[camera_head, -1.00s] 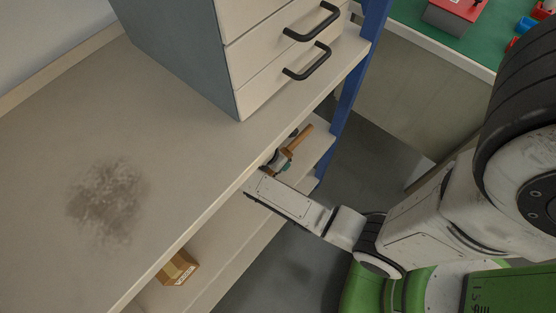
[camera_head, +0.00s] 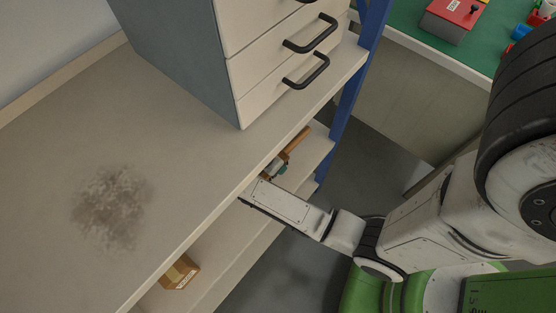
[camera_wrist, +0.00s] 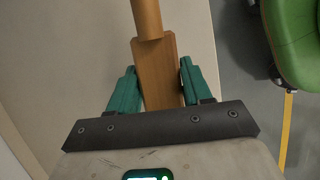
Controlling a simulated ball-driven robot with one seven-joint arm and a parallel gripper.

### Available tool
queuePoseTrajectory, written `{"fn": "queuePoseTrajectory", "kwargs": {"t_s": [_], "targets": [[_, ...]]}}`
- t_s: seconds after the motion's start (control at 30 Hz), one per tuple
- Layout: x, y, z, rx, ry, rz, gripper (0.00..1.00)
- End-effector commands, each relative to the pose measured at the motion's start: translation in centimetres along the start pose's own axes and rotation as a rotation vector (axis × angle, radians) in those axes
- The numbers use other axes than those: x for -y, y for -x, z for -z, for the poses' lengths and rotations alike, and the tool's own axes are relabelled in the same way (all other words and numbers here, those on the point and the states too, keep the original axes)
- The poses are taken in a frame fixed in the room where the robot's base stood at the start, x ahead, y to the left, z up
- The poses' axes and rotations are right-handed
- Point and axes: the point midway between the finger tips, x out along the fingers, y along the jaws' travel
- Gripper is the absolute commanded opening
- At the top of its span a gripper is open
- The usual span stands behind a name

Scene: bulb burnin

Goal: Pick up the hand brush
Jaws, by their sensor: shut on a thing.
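The hand brush has a brown wooden handle (camera_head: 297,139) that shows just past the edge of the upper shelf board in the head view. In the wrist view its wooden body (camera_wrist: 157,75) runs up between my teal fingers, with a round handle section at the top. My gripper (camera_wrist: 158,68) is shut on the brush, with one finger on each side of the wood. In the head view my gripper (camera_head: 275,169) is partly hidden by the shelf edge and my wrist. The bristles cannot be made out.
The wide upper shelf board (camera_head: 190,160) bears a dark smudge (camera_head: 112,206) and a drawer unit (camera_head: 250,75). A small cardboard box (camera_head: 180,271) stands on the lower shelf. A blue post (camera_head: 353,85) rises at the shelf's right end. A green-topped table stands beyond.

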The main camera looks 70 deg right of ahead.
Motion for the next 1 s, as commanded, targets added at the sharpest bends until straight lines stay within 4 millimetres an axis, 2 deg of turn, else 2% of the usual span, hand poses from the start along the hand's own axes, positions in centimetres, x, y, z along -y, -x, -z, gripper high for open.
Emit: {"fn": "queuePoseTrajectory", "kwargs": {"t_s": [0.3, 0.5, 0.7, 1.0], "targets": [[-0.1, 3.2, 7.9, 0.001, 0.006, -0.004, 0.15], [-0.1, 4.9, 12.1, 0.001, 0.004, -0.002, 0.15], [0.0, 5.9, 14.5, 0.001, 0.001, -0.001, 0.15], [0.0, 6.2, 15.3, 0.001, -0.001, 0.0, 0.15]]}}
